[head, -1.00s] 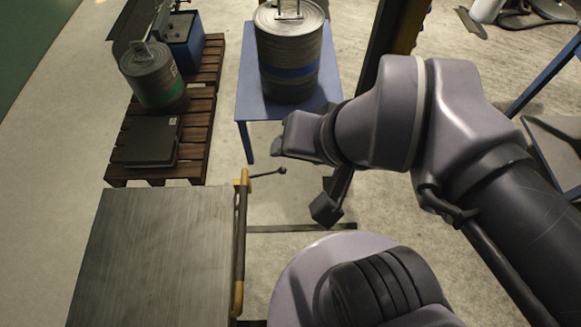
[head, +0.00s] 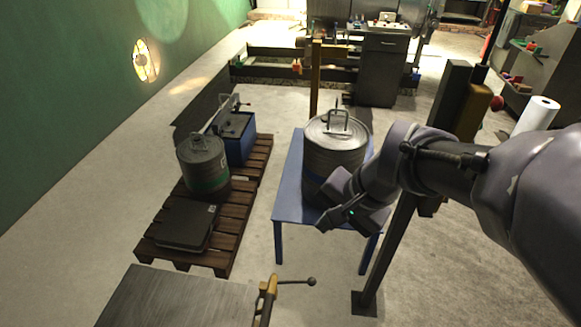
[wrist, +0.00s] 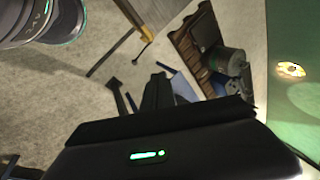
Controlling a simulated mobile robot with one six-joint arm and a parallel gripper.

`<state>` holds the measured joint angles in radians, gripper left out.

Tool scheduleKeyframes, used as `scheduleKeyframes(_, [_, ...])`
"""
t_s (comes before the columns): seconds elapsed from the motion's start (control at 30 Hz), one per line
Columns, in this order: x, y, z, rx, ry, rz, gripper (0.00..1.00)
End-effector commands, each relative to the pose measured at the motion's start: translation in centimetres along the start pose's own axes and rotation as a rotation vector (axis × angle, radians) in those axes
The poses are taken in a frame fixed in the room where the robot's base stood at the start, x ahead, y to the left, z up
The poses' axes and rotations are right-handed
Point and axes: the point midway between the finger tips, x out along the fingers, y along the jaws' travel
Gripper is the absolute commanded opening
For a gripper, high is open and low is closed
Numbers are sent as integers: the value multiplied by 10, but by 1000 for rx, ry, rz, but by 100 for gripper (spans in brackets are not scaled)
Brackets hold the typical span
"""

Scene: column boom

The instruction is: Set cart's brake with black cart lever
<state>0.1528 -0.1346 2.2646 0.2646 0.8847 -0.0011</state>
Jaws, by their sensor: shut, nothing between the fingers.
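The cart (head: 165,300) has a flat grey top at the lower left of the head view. At its right corner is a yellow bracket (head: 268,287). From the bracket the black cart lever (head: 297,282) sticks out to the right, ending in a ball knob. The lever also shows small near the top of the wrist view (wrist: 146,33). My gripper (head: 325,220) is shut and empty. In the head view it appears above and right of the lever, in front of the blue table, apart from the lever. Its fingers (wrist: 140,95) show dark in the wrist view.
A blue table (head: 289,205) bears a large ribbed drum (head: 334,150). A wooden pallet (head: 222,240) at left bears a smaller drum (head: 203,165), a blue box (head: 235,137) and a dark flat case (head: 186,225). A dark post (head: 388,250) stands right of the lever. Bare floor lies between.

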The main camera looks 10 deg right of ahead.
Motion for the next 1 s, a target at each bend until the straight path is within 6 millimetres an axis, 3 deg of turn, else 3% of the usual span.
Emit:
scheduleKeyframes(0.03, [25, 2, -22, 82, -41, 10, 0])
scheduleKeyframes(0.17, [97, 19, -78, 302, -112, 11, 0])
scheduleKeyframes(0.3, [189, 67, -121, 550, -171, 21, 0])
scheduleKeyframes(0.4, [256, 114, -134, 721, -202, 34, 0])
scheduleKeyframes(0.53, [321, 168, -131, 890, -225, 50, 0])
scheduleKeyframes(0.6, [344, 188, -125, 951, -233, 58, 0])
scheduleKeyframes(0.7, [362, 205, -119, 1000, -238, 65, 0])
scheduleKeyframes(1.0, [368, 210, -117, 1014, -239, 67, 0])
